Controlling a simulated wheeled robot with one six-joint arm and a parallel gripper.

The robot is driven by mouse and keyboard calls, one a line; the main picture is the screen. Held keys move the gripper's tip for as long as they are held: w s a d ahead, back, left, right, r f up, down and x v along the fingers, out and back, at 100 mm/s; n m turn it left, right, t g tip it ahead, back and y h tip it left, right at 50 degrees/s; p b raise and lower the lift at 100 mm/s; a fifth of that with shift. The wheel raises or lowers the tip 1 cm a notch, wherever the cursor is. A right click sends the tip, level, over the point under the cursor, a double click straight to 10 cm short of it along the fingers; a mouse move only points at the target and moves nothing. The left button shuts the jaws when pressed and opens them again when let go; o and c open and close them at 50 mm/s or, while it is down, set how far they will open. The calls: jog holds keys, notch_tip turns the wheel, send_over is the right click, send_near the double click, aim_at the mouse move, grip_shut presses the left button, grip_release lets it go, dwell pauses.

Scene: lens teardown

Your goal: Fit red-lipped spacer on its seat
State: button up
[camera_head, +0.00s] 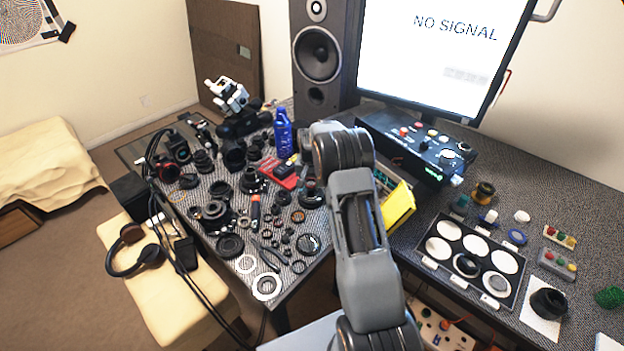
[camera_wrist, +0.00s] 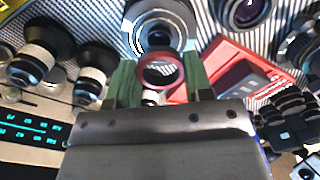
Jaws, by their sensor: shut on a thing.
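The red-lipped spacer (camera_wrist: 160,71) is a small ring with a red rim. In the wrist view it sits between the green fingers of my gripper (camera_wrist: 160,78), which is shut on it. Just beyond it is a round grey and silver lens part (camera_wrist: 158,24) with a dark centre; I cannot tell whether the spacer touches it or whether this is the seat. In the head view my arm hides the gripper and I cannot make out the spacer.
In the wrist view a red tray (camera_wrist: 235,72) lies right of the fingers, and black-and-white lens parts (camera_wrist: 38,55) stand at left. In the head view a blue bottle (camera_head: 283,128), a yellow bin (camera_head: 398,206) and a tray of white discs (camera_head: 436,265) surround my arm. Lens parts crowd the left table.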

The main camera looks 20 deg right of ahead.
aim_at(311, 193)
jog(key=shift+f+b, duration=1.05)
jog(key=shift+f, duration=0.85)
jog(key=shift+s+f+b, duration=0.25)
jog(key=shift+f+b, duration=0.1)
jog(key=shift+f, duration=0.15)
jog(key=shift+w+r, duration=0.15)
jog(key=shift+r, duration=0.35)
jog(key=shift+f, duration=0.2)
dwell(1.0)
dwell(0.3)
jog(key=o, duration=1.3)
jog(key=shift+c, duration=0.2)
jog(key=shift+r, duration=0.1)
